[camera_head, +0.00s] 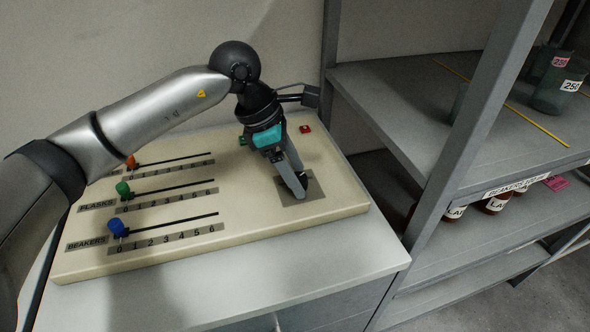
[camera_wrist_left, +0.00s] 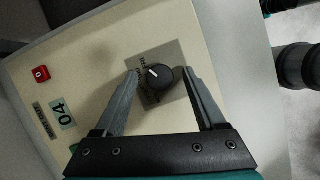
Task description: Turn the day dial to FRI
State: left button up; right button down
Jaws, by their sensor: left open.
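The day dial (camera_wrist_left: 160,77) is a round black knob with a white pointer line, on a grey plate (camera_wrist_left: 179,55). The pointer slants toward the upper left in the left wrist view. In the head view my left gripper (camera_head: 300,186) points down over the plate (camera_head: 317,192) and mostly hides the dial. My right gripper is not in view.
The cream panel (camera_head: 240,255) carries sliders with blue (camera_head: 116,228), green (camera_head: 123,188) and orange (camera_head: 130,162) knobs. A red button (camera_head: 305,129) sits behind the gripper. A grey shelf rack (camera_head: 455,130) with beakers (camera_head: 558,85) and brown bottles (camera_head: 495,204) stands to the right.

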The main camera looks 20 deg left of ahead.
pick_arm(q)
jog(key=p+v, duration=0.3)
jog(key=v, duration=1.2)
jog(key=shift+r, duration=0.15)
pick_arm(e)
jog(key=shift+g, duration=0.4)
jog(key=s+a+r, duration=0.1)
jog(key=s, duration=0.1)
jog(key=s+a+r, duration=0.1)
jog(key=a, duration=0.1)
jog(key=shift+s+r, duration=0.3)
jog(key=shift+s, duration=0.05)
pick_arm(q)
jog(key=shift+a, duration=0.1)
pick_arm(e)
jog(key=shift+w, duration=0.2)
